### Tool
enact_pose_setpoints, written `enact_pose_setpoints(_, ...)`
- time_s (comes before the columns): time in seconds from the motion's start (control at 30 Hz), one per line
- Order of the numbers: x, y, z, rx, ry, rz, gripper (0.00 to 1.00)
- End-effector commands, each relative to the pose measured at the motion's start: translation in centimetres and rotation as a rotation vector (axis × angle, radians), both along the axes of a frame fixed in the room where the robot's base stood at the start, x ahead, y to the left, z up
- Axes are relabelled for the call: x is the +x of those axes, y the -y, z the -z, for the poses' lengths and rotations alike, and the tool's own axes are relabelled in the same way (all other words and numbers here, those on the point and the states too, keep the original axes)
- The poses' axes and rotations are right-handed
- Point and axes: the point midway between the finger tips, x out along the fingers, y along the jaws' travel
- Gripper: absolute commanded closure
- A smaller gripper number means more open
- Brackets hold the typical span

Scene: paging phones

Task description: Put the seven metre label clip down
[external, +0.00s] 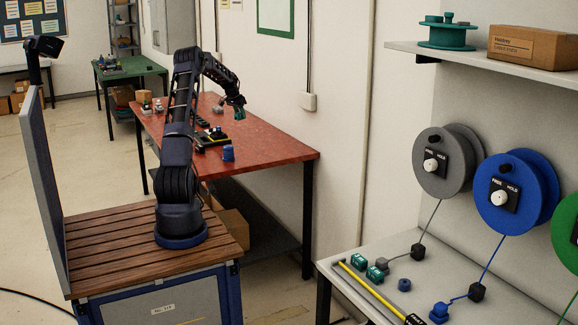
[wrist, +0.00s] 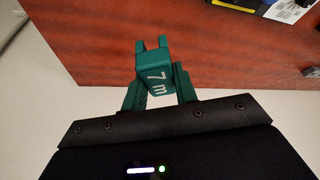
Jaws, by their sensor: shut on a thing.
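The seven metre label clip (wrist: 154,76) is dark green with a white "7 m" on its face. It sits between the two green fingers of my gripper (external: 238,108), which is shut on it. In the wrist view the clip shows against the red table top (external: 265,145), near the table's edge. In the external view my gripper hangs over the far side of the red table by the wall. The clip is too small there to tell apart from the fingers, and I cannot tell the gap below it.
Dark trays (external: 212,138) and a blue cylinder (external: 228,153) stand on the red table near my arm. The table's right end is clear. At the right, a bench holds two green clips (external: 375,272) and a yellow rule (external: 372,288) below cable reels (external: 447,160).

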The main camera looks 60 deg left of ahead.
Motion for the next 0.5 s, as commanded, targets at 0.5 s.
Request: enact_pose_setpoints(0.5, 0.0, 0.0, 10.9, -0.002, 0.000, -0.001, 0.93)
